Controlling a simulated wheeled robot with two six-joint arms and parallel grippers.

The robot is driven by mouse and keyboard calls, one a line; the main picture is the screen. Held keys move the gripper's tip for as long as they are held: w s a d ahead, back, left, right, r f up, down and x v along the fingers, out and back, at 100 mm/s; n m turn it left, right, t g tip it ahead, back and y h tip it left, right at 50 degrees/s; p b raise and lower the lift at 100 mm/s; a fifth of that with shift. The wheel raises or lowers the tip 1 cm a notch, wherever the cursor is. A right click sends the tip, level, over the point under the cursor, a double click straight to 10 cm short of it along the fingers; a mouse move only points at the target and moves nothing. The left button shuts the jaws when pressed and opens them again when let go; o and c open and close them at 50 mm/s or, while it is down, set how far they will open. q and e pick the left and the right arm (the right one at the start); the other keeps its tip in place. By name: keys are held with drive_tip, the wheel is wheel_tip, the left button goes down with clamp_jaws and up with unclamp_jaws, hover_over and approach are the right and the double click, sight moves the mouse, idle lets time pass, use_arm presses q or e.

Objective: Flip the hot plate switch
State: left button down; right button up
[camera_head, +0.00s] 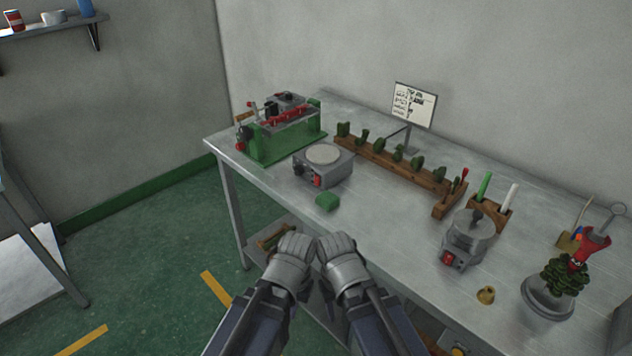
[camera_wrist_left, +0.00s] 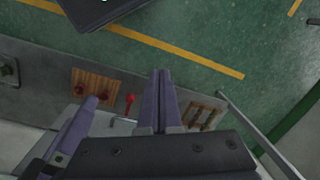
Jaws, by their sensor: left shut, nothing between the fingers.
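The hot plate (camera_head: 335,172) is a grey box with a pale round top, in the left half of the table in the head view. A red switch (camera_head: 317,182) and a dark knob (camera_head: 298,169) sit on its front face. My two arms come in at the bottom, and their grey end parts lie side by side at the table's front edge, apart from the hot plate. In the left wrist view my left gripper (camera_wrist_left: 162,72) is shut and empty, over the area in front of the table. My right gripper's fingers cannot be made out in the head view.
A green block (camera_head: 327,202) lies in front of the hot plate. A green machine (camera_head: 280,140) stands left of it, and a wooden rack (camera_head: 390,160) behind it to the right. A grey pot unit (camera_head: 468,238) with a red switch stands farther right. A lower shelf (camera_head: 268,222) is underneath.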

sight(311, 197)
idle(0.8)
use_arm(q)
drive_tip(key=w+a+r+m+t+y+b, duration=0.15)
drive_tip(key=w+t, duration=0.35)
drive_tip(key=w, duration=0.6)
drive_tip(key=w+a+r+t+h+b, duration=0.1)
drive_tip(key=w+a+r+t+b, duration=0.2)
drive_tip(key=w+t, duration=0.55)
drive_tip(key=shift+w+d+r+m+t+h+b, duration=0.3)
drive_tip(key=shift+w+r+m, duration=0.2)
drive_tip(key=shift+w+r, duration=0.7)
drive_tip(key=shift+w+d+r+m+t+h+b, duration=0.2)
drive_tip(key=shift+w+d+r+m+t, duration=0.25)
drive_tip(key=shift+w+r, duration=0.7)
drive_tip(key=shift+w+d+r+m+t+h+b, duration=0.4)
drive_tip(key=shift+w+r, duration=0.45)
drive_tip(key=shift+w, duration=0.65)
drive_tip(key=shift+w+d+f+b, duration=0.15)
drive_tip(key=shift+w+d+f, duration=0.05)
drive_tip(key=shift+w+d, duration=0.85)
drive_tip(key=shift+w+d+f+b, duration=0.1)
drive_tip(key=shift+w+d+f, duration=0.05)
drive_tip(key=shift+w+d, duration=0.85)
drive_tip(key=shift+w+d+f+b, duration=0.15)
drive_tip(key=shift+w+d+f, duration=0.05)
drive_tip(key=shift+w+d, duration=0.8)
drive_tip(key=shift+w, duration=0.15)
drive_tip(key=shift+w+d, duration=0.2)
drive_tip(key=shift+d, duration=0.05)
